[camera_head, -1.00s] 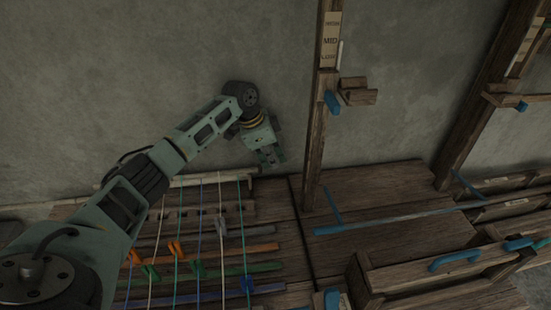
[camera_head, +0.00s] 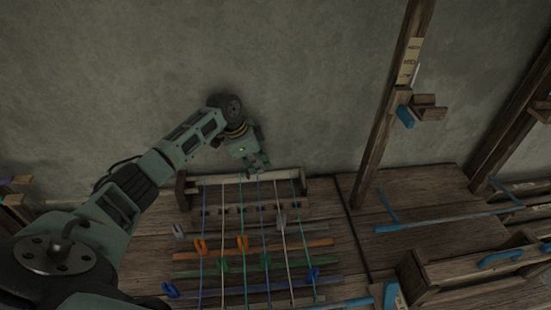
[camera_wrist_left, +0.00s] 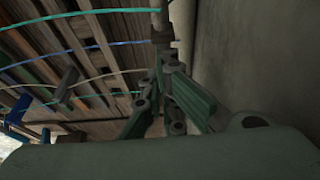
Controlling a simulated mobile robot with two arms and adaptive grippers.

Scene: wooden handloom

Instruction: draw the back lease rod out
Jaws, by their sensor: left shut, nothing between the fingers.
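Several flat rods lie across the loom bed under the coloured warp threads: a grey one (camera_head: 350,224) farthest back, then an orange one (camera_head: 318,242) and a green one (camera_head: 200,273). I take the grey one as the back lease rod; no label confirms it. Coloured clips sit along the rods, a grey one (camera_head: 178,231) at the grey rod's left end. My left gripper (camera_head: 260,168) is shut and empty, above the pale back beam (camera_head: 310,187), behind the rods. In the left wrist view its fingers (camera_wrist_left: 161,45) point toward a pale bar (camera_wrist_left: 159,15). My right gripper is out of view.
A wooden post (camera_head: 392,100) with a height label and blue-tipped bracket rises right of the threads. A long blue-grey bar (camera_head: 450,218) lies over the boards there. A wooden box with a blue handle (camera_head: 500,258) is front right. The grey wall (camera_head: 300,80) stands close behind.

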